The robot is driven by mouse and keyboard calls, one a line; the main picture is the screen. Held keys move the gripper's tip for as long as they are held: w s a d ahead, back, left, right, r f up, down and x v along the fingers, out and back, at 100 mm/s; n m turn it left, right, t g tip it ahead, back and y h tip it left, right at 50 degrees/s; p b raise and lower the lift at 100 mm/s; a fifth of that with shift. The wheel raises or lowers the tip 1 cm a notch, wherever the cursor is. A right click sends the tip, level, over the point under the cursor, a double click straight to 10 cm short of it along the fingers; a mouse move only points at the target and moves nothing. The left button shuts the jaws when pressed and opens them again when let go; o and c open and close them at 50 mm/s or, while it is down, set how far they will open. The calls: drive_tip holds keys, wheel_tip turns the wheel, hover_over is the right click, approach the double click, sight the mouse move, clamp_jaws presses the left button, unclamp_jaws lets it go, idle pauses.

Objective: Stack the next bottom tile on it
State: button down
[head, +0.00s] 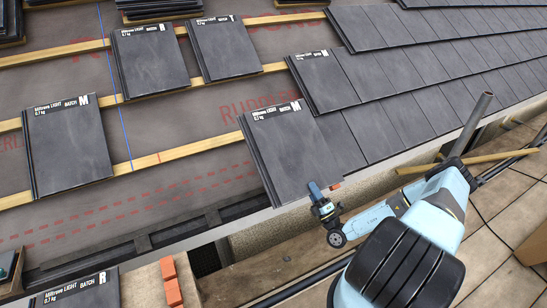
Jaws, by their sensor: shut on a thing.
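A dark grey tile with a white "BATCH M" label (288,150) lies at the left end of the bottom course, over the eave edge. It is slightly angled, and its lower right corner is at my gripper (318,191). My gripper is shut on that corner, with my arm reaching in from the lower right. The laid bottom tiles (373,130) run off to its right. Whether the held tile rests on what is beneath it or hovers cannot be told. Another "BATCH M" tile stack (66,148) lies on the battens at the left.
Several more tile stacks lie higher up, such as one (152,62) and another (222,48). A tile labelled "R" (82,292) is at the lower left, near orange blocks (171,282). A grey pole (472,122) rises beyond my arm. Bare underlay (190,180) shows left of the eave tile.

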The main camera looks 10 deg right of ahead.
drive_tip(key=s+d+r, duration=0.2)
drive_tip(key=s+r, duration=0.1)
drive_tip(key=s, duration=0.3)
drive_tip(key=shift+s+r, duration=0.15)
drive_tip(key=shift+r, duration=0.1)
idle(0.6)
